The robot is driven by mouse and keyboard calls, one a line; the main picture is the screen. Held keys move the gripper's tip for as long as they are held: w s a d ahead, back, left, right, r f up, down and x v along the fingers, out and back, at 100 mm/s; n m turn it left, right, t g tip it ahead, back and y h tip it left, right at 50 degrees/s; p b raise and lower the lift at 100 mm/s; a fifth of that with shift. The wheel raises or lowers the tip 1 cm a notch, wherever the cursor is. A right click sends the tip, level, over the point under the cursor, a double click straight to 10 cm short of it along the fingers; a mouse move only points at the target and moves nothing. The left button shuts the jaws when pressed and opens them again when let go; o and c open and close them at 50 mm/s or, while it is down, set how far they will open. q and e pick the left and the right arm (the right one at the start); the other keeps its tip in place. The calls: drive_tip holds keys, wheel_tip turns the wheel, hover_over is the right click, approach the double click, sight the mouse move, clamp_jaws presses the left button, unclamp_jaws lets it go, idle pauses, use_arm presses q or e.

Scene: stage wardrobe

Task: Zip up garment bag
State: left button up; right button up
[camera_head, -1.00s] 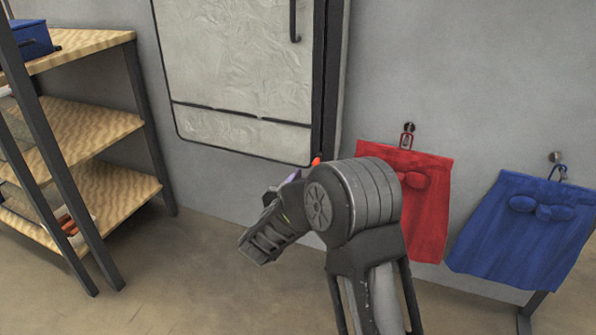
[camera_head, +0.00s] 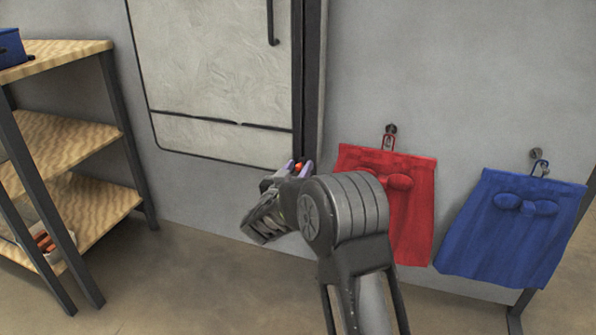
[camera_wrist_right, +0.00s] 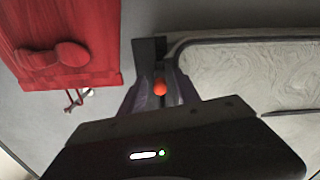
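The garment bag (camera_head: 215,75) hangs on the wall, pale and crinkled with dark piping; it also shows in the wrist view (camera_wrist_right: 250,75). A dark strip (camera_head: 311,80) runs down its right edge. A small orange pull (camera_head: 299,167) is at the strip's lower end; it also shows in the wrist view (camera_wrist_right: 160,88). My right gripper (camera_head: 299,170) is at the pull, its purple fingers (camera_wrist_right: 161,95) on either side of it. The fingers look apart, with no clear grip on the pull. My left gripper is not in view.
A red cloth bag (camera_head: 410,215) and a blue one (camera_head: 515,230) hang on wall hooks to the right. A shelf unit (camera_head: 65,140) with wooden boards stands at the left. Bare floor lies between the shelf and my arm.

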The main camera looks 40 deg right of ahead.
drive_tip(key=shift+c, duration=0.3)
clamp_jaws()
idle(1.1)
